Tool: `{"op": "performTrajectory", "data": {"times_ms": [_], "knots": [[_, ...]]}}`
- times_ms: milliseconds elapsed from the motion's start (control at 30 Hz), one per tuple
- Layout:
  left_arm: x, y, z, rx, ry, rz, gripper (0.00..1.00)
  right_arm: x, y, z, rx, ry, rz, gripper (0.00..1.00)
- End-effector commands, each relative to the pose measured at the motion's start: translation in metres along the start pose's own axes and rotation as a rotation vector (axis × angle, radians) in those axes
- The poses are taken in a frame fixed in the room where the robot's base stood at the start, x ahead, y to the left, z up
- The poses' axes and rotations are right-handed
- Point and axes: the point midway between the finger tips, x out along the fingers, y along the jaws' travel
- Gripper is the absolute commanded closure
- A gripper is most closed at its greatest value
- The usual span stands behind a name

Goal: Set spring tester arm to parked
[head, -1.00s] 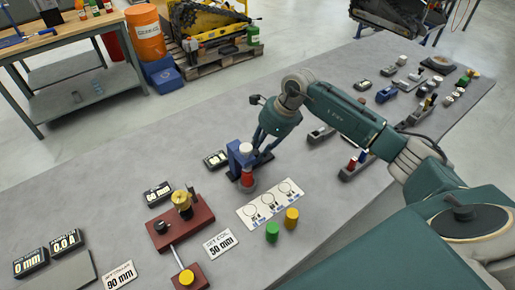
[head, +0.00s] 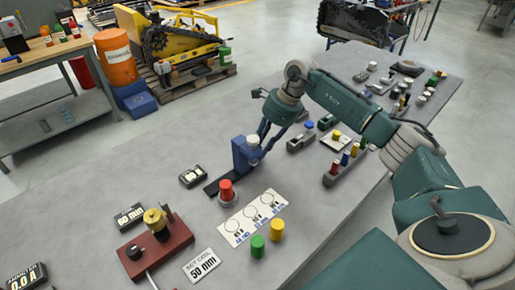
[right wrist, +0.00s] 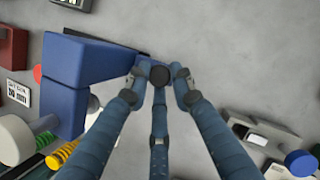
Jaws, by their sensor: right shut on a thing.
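The spring tester (head: 242,156) is a blue upright stand on a dark base plate, with a white round knob (head: 254,141) near its top. My right gripper (head: 266,146) is at the tester's right side. The tester's lower part is partly hidden. My left gripper is not in view.
A red cylinder (head: 226,189) stands in front of the tester. A white card with circles (head: 253,217), green (head: 258,246) and yellow (head: 277,229) cylinders and a red fixture (head: 153,246) are nearer. Several small parts stand farther right.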

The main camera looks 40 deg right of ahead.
Motion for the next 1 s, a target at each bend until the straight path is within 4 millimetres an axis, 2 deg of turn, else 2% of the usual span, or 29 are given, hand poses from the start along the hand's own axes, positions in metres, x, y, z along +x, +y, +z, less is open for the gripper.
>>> {"op": "performTrajectory", "data": {"times_ms": [67, 100, 167, 433, 567, 667, 1000], "knots": [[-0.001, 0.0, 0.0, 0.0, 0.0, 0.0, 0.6, -0.005, -0.005, 0.003, 0.001, -0.009, -0.016, 1.0], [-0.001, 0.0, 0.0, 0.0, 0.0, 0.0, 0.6, -0.005, -0.005, 0.003, 0.001, -0.009, -0.017, 0.7], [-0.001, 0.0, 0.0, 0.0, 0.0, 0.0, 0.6, -0.005, -0.005, 0.002, 0.001, -0.008, -0.016, 0.59], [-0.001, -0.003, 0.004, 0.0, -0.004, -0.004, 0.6, -0.003, -0.003, 0.001, 0.001, -0.004, -0.009, 0.59], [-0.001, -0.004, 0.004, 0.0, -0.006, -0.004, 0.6, -0.011, -0.003, 0.001, 0.001, -0.004, -0.01, 0.59], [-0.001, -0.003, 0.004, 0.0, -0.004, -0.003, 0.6, -0.026, -0.004, 0.001, 0.001, -0.004, -0.013, 0.59], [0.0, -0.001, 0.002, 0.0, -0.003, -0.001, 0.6, -0.097, -0.004, 0.001, 0.001, -0.006, -0.013, 0.59]]}}
